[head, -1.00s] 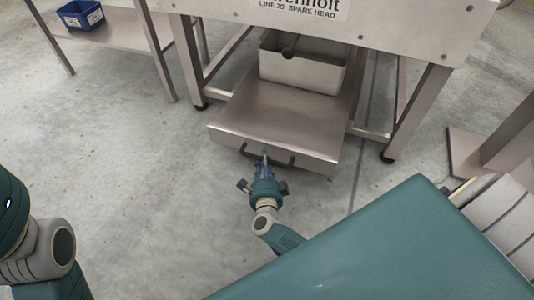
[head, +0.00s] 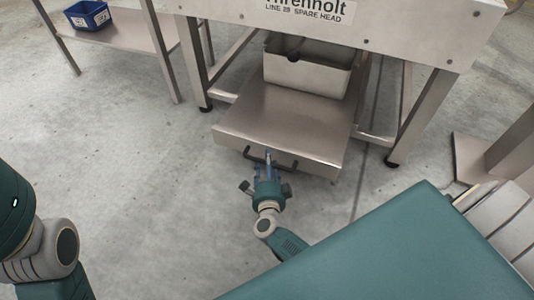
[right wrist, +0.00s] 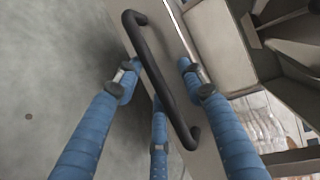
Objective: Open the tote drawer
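The tote drawer (head: 290,118) is a low grey metal box with a flat top, jutting out at floor level from under the weigher stand. Its dark bar handle (head: 271,159) is on the front face. In the right wrist view the handle (right wrist: 160,75) runs diagonally between my blue fingers. My right gripper (head: 267,165) is at the handle, its fingers (right wrist: 160,80) spread on both sides of the bar; I see no firm grip. My left arm shows at the left edge of the head view, but its gripper is out of view.
A grey metal tote (head: 308,74) sits behind the drawer's flat top, under the weigher (head: 400,25). Stand legs (head: 418,115) flank the drawer. A side table (head: 120,35) at upper left holds a blue bin (head: 88,15). The floor (head: 140,170) left of the drawer is clear.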

